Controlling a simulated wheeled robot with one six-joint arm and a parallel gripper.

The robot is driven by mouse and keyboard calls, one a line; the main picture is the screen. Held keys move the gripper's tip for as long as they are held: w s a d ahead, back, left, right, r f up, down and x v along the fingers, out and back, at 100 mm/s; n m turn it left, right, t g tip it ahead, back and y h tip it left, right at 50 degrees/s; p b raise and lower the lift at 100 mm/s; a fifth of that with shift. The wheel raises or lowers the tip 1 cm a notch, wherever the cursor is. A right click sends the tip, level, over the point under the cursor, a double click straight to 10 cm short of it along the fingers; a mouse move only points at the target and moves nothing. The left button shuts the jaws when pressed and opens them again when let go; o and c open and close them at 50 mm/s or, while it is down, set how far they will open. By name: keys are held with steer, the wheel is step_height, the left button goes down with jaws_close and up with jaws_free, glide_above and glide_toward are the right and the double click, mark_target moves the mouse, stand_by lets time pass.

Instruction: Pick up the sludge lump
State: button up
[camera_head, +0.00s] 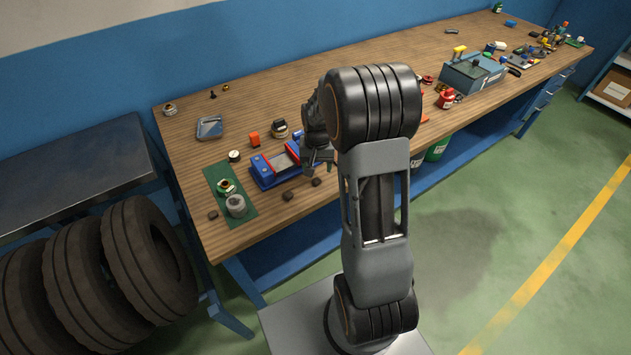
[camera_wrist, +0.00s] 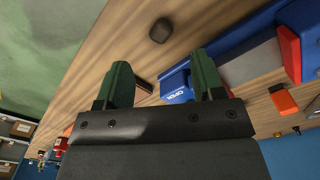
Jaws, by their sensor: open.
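Small dark lumps lie on the wooden bench near its front edge. In the head view one lump (camera_head: 317,182) is just below my gripper (camera_head: 319,164), another lump (camera_head: 288,196) lies to its left, and a third (camera_head: 213,215) is by the green mat. In the wrist view one dark lump (camera_wrist: 160,29) lies beyond the fingertips of my gripper (camera_wrist: 161,60). A dark brown piece (camera_wrist: 143,85) shows between the green fingers, beside the left one and partly hidden. My gripper is open and holds nothing. I cannot tell which lump the task means.
A blue and red fixture (camera_head: 265,172) stands beside my gripper, and its blue part marked OPEN (camera_wrist: 177,88) is close to the right finger. A green mat (camera_head: 243,187) holds a grey cylinder (camera_head: 236,206). An orange block (camera_head: 254,139) sits behind. The bench's front edge is near the lumps.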

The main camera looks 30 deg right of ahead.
mark_target(316, 180)
steer(key=shift+s+a+f+p, duration=0.1)
steer(key=shift+f+p, duration=0.2)
steer(key=shift+f, duration=1.15)
steer(key=shift+a+f+p, duration=0.1)
steer(key=shift+f+p, duration=0.15)
steer(key=shift+f, duration=1.2)
steer(key=shift+c, duration=0.2)
steer(key=c, duration=1)
steer(key=shift+o, duration=0.2)
steer(key=shift+r, duration=0.1)
